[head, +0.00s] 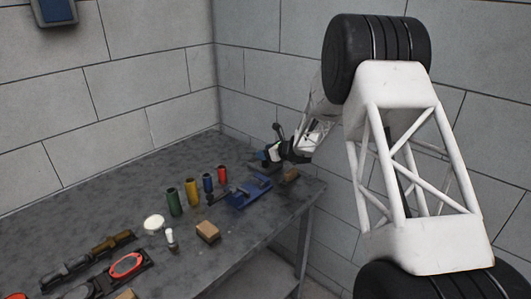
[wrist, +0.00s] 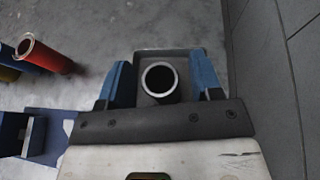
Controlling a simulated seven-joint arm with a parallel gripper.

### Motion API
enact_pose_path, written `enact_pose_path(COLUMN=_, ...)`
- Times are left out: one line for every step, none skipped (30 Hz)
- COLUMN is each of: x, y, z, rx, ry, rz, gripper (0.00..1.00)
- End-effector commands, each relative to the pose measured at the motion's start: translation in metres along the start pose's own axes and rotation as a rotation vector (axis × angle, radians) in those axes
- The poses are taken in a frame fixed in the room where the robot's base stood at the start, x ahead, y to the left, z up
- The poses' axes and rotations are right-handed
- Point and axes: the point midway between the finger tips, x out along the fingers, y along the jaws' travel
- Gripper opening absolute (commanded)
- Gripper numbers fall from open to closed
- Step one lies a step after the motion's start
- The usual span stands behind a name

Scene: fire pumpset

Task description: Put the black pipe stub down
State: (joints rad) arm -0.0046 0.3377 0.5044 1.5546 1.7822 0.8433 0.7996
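A black pipe stub (wrist: 159,98) with a bright metal rim stands end-on to the camera between the two blue fingers of my gripper (wrist: 163,75) in the wrist view. A narrow gap shows on its right side and a thinner one on its left, so my gripper looks open around it. A dark grey rectangular block or base (wrist: 168,54) lies behind the stub. In the head view my gripper (head: 274,156) is at the far end of the bench, by the wall corner. The stub cannot be made out clearly there.
Green (head: 174,203), yellow (head: 191,192), blue (head: 208,184) and red (head: 222,175) cylinders stand in a row on the grey bench (head: 120,203). A blue fixture (head: 248,193) is close to my gripper. A brown block (head: 208,231) and white disc (head: 154,223) lie nearer. Walls stand behind.

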Motion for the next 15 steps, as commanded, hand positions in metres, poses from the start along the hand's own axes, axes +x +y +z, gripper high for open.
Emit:
enact_pose_path(x=0.0000, y=0.0000, z=0.0000, rx=0.000, ry=0.000, rz=0.000, gripper=0.60)
enact_pose_path(x=0.0000, y=0.0000, z=0.0000, rx=0.000, ry=0.000, rz=0.000, gripper=0.60)
enact_pose_path(x=-0.0001, y=0.0000, z=0.0000, rx=0.000, ry=0.000, rz=0.000, gripper=0.60)
enact_pose_path(x=-0.0001, y=0.0000, z=0.0000, rx=0.000, ry=0.000, rz=0.000, gripper=0.60)
enact_pose_path(x=-0.0001, y=0.0000, z=0.0000, rx=0.000, ry=0.000, rz=0.000, gripper=0.60)
enact_pose_path(x=-0.0001, y=0.0000, z=0.0000, rx=0.000, ry=0.000, rz=0.000, gripper=0.60)
enact_pose_path(x=-0.0001, y=0.0000, z=0.0001, rx=0.000, ry=0.000, rz=0.000, gripper=0.60)
enact_pose_path(x=-0.0002, y=0.0000, z=0.0003, rx=0.000, ry=0.000, rz=0.000, gripper=0.60)
enact_pose_path(x=-0.0003, y=0.0000, z=0.0006, rx=0.000, ry=0.000, rz=0.000, gripper=0.60)
enact_pose_path(x=-0.0005, y=0.0000, z=0.0011, rx=0.000, ry=0.000, rz=0.000, gripper=0.60)
enact_pose_path(x=-0.0008, y=0.0000, z=0.0018, rx=0.000, ry=0.000, rz=0.000, gripper=0.60)
enact_pose_path(x=-0.0013, y=0.0000, z=0.0030, rx=0.000, ry=0.000, rz=0.000, gripper=0.60)
enact_pose_path(x=-0.0023, y=0.0000, z=0.0032, rx=0.000, ry=0.000, rz=0.000, gripper=0.60)
enact_pose_path(x=-0.0039, y=-0.0001, z=0.0030, rx=0.000, ry=0.000, rz=-0.001, gripper=0.60)
enact_pose_path(x=-0.0063, y=-0.0003, z=0.0031, rx=0.000, ry=0.000, rz=-0.001, gripper=0.60)
